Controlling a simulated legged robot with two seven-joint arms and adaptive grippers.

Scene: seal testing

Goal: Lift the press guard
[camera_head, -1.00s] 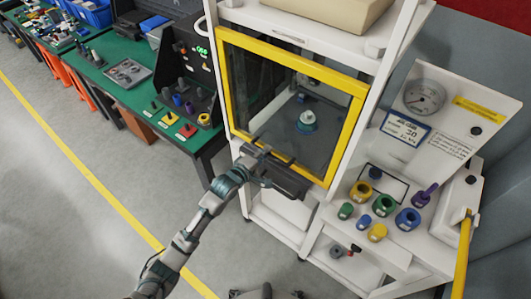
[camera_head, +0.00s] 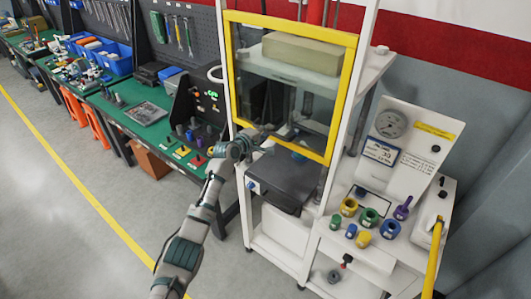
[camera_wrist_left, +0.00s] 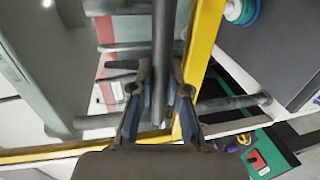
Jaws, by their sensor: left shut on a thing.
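The press guard (camera_head: 345,92) is a clear panel in a yellow frame on the white press stand. It is raised, with its lower edge above the dark press bed (camera_head: 285,182), leaving an open gap below it. My left gripper (camera_head: 262,141) is at the lower bar of the guard. In the left wrist view, my left gripper (camera_wrist_left: 160,92) is shut on the dark handle bar (camera_wrist_left: 163,35), beside the yellow frame (camera_wrist_left: 203,45). A white and green-blue round part (camera_wrist_left: 240,10) shows at the top right there. My right gripper is out of view.
A green workbench (camera_head: 108,108) with tools and blue bins (camera_head: 115,62) stands at the left. A white side table at the right holds a gauge (camera_head: 391,124) and several coloured rings, including a green one (camera_head: 368,217). A yellow rail (camera_head: 432,262) stands at far right. The left floor is clear.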

